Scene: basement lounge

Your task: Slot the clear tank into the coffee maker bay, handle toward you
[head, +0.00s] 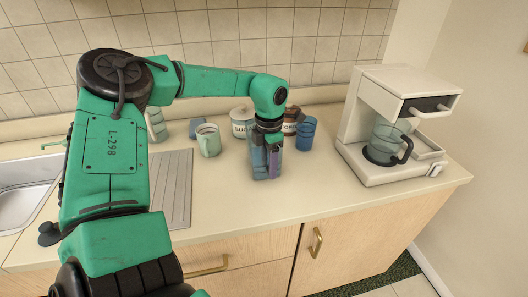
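The white coffee maker (370,98) stands at the right end of the counter. A glass carafe (384,138) with a black handle sits in its open lower part. A front piece with a white handle (436,107) shows near its top. My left gripper (266,158) points down at mid-counter. A narrow blue-grey, see-through body (258,165) with a purple strip shows at its fingers, low over or on the counter. It looks like the clear tank, but the fingers and it are hard to tell apart, and the grip is unclear. My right gripper is out of view.
Behind my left gripper stand a sugar canister (241,122), a coffee canister (291,121) and a blue cup (306,134). A pale green mug (208,140) stands to the left. The sink (22,192) is far left. The counter between gripper and coffee maker is clear.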

